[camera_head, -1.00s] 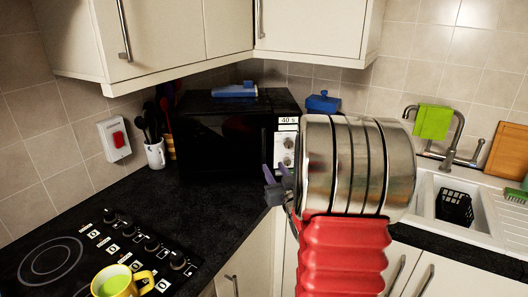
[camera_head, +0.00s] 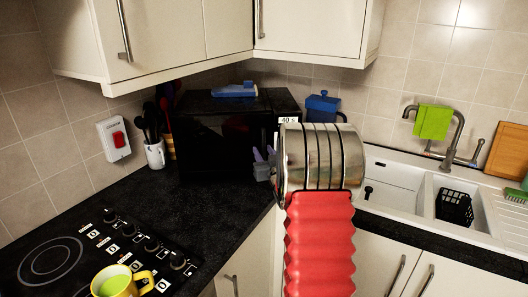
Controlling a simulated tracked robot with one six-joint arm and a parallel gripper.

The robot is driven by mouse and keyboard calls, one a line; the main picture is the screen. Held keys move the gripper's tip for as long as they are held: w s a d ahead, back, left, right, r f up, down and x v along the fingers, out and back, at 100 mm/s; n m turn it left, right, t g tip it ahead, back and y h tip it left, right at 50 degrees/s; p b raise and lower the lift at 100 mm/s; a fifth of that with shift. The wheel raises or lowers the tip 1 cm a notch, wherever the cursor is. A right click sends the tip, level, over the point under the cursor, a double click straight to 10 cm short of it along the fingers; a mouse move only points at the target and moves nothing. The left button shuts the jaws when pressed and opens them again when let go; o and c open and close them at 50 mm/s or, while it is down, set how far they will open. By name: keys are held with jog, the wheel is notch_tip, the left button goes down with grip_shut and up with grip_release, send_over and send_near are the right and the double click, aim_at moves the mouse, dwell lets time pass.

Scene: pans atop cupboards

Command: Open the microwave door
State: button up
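The black microwave (camera_head: 215,148) stands in the corner of the dark worktop, its front towards me. Its door looks shut. A label reading "40 s" shows at the top of its right side; the control panel below it is now hidden behind my silver arm link. My gripper (camera_head: 264,156) is at the lower right of the microwave front, left of my arm link. Its two purple-grey fingers point up and look apart, with nothing seen between them. Whether they touch the door or panel cannot be told.
A blue object (camera_head: 235,90) lies on the microwave. A mug of utensils (camera_head: 155,153) stands to its left and a blue container (camera_head: 322,107) behind to the right. Cupboards (camera_head: 160,40) hang above. A yellow mug (camera_head: 120,282) is on the hob (camera_head: 60,262). The sink (camera_head: 400,185) is at right.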

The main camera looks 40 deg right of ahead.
jog(key=shift+w+d, duration=0.2)
jog(key=shift+w, duration=0.25)
jog(key=shift+c, duration=0.5)
grip_shut()
